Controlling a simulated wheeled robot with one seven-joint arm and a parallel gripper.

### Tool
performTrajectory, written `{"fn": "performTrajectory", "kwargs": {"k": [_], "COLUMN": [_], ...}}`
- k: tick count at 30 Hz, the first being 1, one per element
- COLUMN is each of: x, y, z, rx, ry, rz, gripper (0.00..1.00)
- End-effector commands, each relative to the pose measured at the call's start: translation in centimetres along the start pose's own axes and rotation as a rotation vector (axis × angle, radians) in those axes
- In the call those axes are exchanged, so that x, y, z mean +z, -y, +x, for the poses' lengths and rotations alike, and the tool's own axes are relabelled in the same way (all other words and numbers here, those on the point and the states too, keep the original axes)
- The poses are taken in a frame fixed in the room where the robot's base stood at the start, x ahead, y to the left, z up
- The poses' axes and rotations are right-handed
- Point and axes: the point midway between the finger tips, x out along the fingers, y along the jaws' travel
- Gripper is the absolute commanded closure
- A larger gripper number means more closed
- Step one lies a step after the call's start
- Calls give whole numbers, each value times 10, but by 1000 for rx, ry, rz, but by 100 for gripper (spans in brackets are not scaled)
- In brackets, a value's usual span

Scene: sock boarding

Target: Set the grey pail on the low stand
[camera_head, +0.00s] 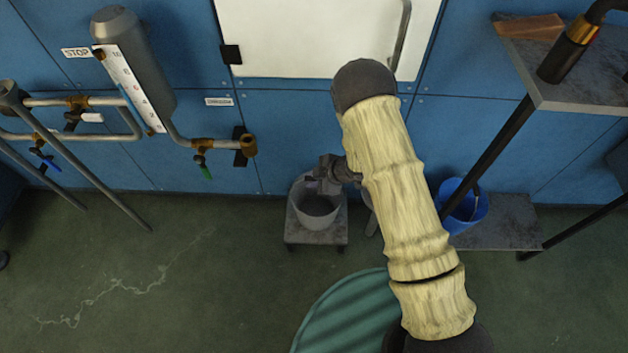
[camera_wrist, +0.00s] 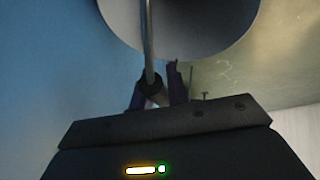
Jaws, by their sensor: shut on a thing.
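The grey pail (camera_head: 318,208) is in the head view, upright, over the low stand (camera_head: 315,235) against the blue wall. It looks to be on or just above the stand's top; I cannot tell whether they touch. My gripper (camera_head: 318,180) is at the pail's upper rim and shut on its handle. In the wrist view the pail (camera_wrist: 185,22) fills the top, with its handle (camera_wrist: 149,45) running down between the fingers of my gripper (camera_wrist: 158,98). My arm hides part of the space right of the stand.
A blue bucket (camera_head: 463,207) stands on the lower shelf of a rack (camera_head: 500,222) at right. A gauge pipe (camera_head: 135,65) with valves is on the wall at left. The floor left of the stand is clear.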

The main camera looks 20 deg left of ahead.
Motion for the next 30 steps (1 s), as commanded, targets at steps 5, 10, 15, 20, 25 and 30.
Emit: {"fn": "performTrajectory", "kwargs": {"k": [5, 10, 15, 20, 25, 30], "x": [1, 1, 1, 0, -1, -1], "y": [0, 1, 1, 0, -2, -2], "z": [1, 2, 2, 0, -18, -51], "rx": [1, 0, 0, 0, 2, 3], "ry": [-1, 0, 0, 0, 1, 2], "rz": [0, 1, 1, 0, 4, 5], "gripper": [100, 62, 62, 62, 62, 62]}}
